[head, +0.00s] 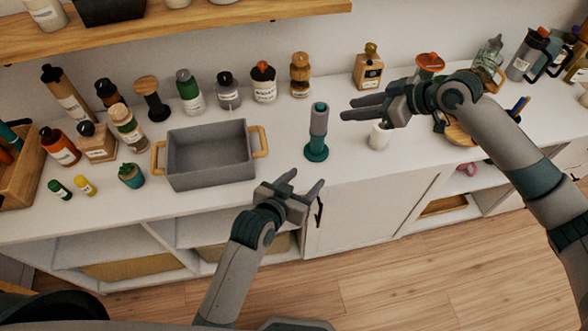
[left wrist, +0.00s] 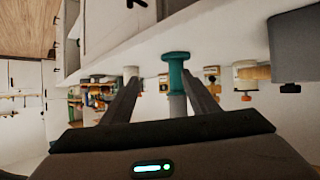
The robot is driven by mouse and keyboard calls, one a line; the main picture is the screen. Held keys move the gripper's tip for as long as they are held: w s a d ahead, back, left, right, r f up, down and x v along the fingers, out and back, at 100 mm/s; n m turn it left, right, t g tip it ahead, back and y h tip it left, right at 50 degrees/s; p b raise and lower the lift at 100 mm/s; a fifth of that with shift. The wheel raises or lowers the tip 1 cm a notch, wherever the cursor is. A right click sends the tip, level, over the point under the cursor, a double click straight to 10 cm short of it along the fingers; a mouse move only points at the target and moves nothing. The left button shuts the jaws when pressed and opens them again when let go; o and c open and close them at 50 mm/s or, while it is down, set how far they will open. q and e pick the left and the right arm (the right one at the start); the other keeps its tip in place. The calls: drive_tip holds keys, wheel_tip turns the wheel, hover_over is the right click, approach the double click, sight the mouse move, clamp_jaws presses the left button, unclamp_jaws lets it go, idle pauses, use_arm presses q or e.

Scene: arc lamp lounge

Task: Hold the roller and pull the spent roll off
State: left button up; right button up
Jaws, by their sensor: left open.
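The roller (head: 316,152) stands upright on the white counter, with a teal foot and a teal tip. The grey spent roll (head: 319,121) is around its shaft. My left gripper (head: 305,166) is open in front of the roller, near the counter's front edge, and apart from it. In the left wrist view, the picture is inverted and the roller's teal foot (left wrist: 176,58) shows beyond the open fingers, with the grey roll (left wrist: 178,106) between them. My right gripper (head: 347,108) has its fingers parted, right of the roll's upper part, holding nothing.
A white cylinder (head: 379,136) stands below my right gripper. A grey bin (head: 210,180) with wooden handles is left of the roller. Bottles and jars line the back, including a wooden-topped one (head: 300,75). Bare counter surrounds the roller's foot.

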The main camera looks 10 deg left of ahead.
sight(314, 146)
use_arm(q)
drive_tip(key=a+r, duration=0.1)
drive_tip(key=w+a+r+t, duration=0.1)
drive_tip(key=shift+w+a+r+y, duration=0.2)
drive_tip(key=shift+a+y, duration=0.1)
drive_tip(key=shift+a, duration=0.1)
drive_tip(key=x, duration=1.7)
drive_tip(key=shift+w, duration=0.2)
drive_tip(key=c, duration=1.4)
drive_tip(key=shift+o, duration=0.2)
